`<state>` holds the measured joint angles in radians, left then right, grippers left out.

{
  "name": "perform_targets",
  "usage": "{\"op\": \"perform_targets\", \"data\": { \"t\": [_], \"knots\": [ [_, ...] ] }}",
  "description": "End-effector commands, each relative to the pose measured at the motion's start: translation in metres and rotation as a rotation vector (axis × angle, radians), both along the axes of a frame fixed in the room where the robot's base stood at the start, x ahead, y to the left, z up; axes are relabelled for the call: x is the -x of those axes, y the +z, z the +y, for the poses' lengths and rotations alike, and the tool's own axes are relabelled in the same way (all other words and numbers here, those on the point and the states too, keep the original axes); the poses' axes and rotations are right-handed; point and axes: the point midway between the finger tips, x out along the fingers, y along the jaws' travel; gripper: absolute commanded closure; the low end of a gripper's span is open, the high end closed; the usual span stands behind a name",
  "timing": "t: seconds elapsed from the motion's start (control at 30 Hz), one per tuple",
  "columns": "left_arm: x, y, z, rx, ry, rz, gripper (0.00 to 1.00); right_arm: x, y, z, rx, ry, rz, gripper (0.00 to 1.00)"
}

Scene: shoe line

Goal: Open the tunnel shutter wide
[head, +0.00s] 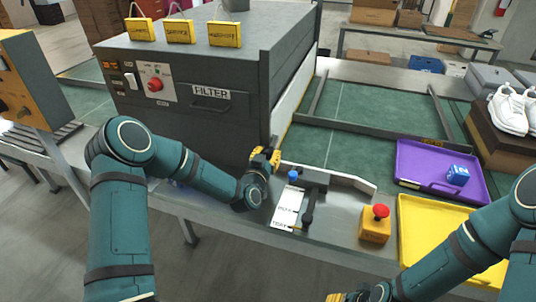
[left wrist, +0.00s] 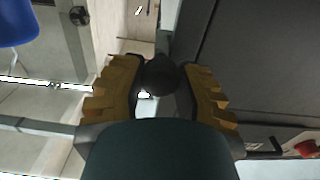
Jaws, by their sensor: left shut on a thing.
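The tunnel (head: 185,85) is a large dark grey box at the left of the line, with a "FILTER" label and a red switch on its front. A pale narrow panel (head: 303,92) shows along its right end; I cannot tell how far the shutter stands open. My left gripper (head: 265,158) is at the tunnel's lower right front corner. In the left wrist view its yellow fingers (left wrist: 160,88) are shut on a dark round knob (left wrist: 160,72), beside the dark tunnel wall. My right gripper (head: 352,296) is cut off at the bottom edge, its jaws unclear.
Right of the left gripper are a white plate with a dark lever (head: 308,207) and a yellow box with a red button (head: 376,224). The green belt (head: 365,105) is mostly clear.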

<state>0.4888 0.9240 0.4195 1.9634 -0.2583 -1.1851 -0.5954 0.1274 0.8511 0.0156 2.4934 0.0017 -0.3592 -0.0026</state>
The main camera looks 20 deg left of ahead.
Motion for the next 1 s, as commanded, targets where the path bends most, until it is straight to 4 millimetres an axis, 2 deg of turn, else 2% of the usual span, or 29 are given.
{"op": "perform_targets", "data": {
  "t": [0.13,0.23,0.5,0.7,0.83,1.0],
  "knots": [
    [-0.001,0.015,0.0,-0.001,0.0,-0.006,1.0,0.001,0.005,0.0,0.0,0.001,0.002,0.53],
    [-0.001,0.035,0.0,-0.002,0.0,-0.009,1.0,0.002,0.013,0.0,-0.001,0.001,0.005,0.53],
    [-0.001,0.109,-0.001,-0.003,0.0,-0.013,1.0,0.006,0.036,0.001,-0.003,0.004,0.015,0.53],
    [-0.001,0.155,0.0,-0.003,0.001,-0.012,1.0,0.009,0.049,0.001,-0.004,0.005,0.021,0.53],
    [-0.001,0.176,0.0,-0.001,0.001,-0.011,1.0,0.01,0.053,0.001,-0.005,0.005,0.024,0.53],
    [-0.001,0.19,0.0,0.0,0.002,-0.008,1.0,0.011,0.056,0.002,-0.005,0.006,0.026,0.53]
  ]
}}
